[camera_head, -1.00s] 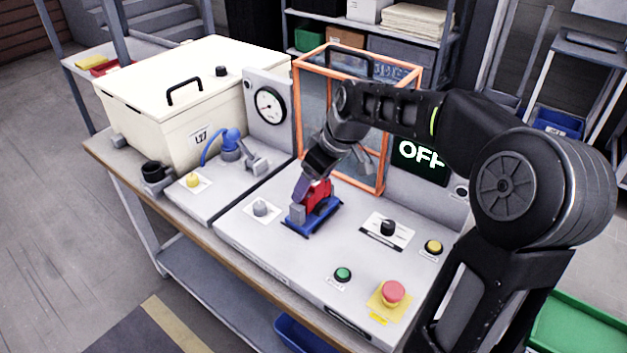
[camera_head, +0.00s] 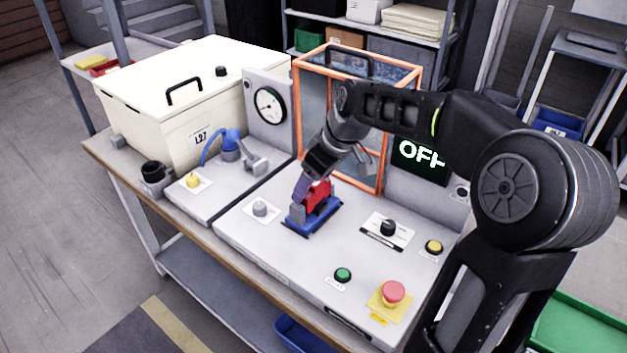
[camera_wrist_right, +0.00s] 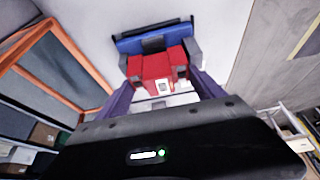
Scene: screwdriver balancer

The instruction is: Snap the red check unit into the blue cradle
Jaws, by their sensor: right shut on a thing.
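The red check unit (camera_head: 318,194) is at the blue cradle (camera_head: 325,221) on the grey panel, in the middle of the head view. My right gripper (camera_head: 306,198) comes down on it from above and is shut on the unit. In the right wrist view the red unit (camera_wrist_right: 158,70) sits between the two purple fingers of the gripper (camera_wrist_right: 162,80), with the blue cradle (camera_wrist_right: 155,38) directly behind it. The unit touches or sits in the cradle; whether it is fully seated cannot be told. My left gripper is not in view.
A grey knob (camera_head: 260,208) stands just left of the cradle. A black selector (camera_head: 388,228), green button (camera_head: 343,275) and red emergency stop (camera_head: 392,292) lie to the right and front. An orange-framed guard (camera_head: 383,150) stands behind, beside an OFF display (camera_head: 421,158).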

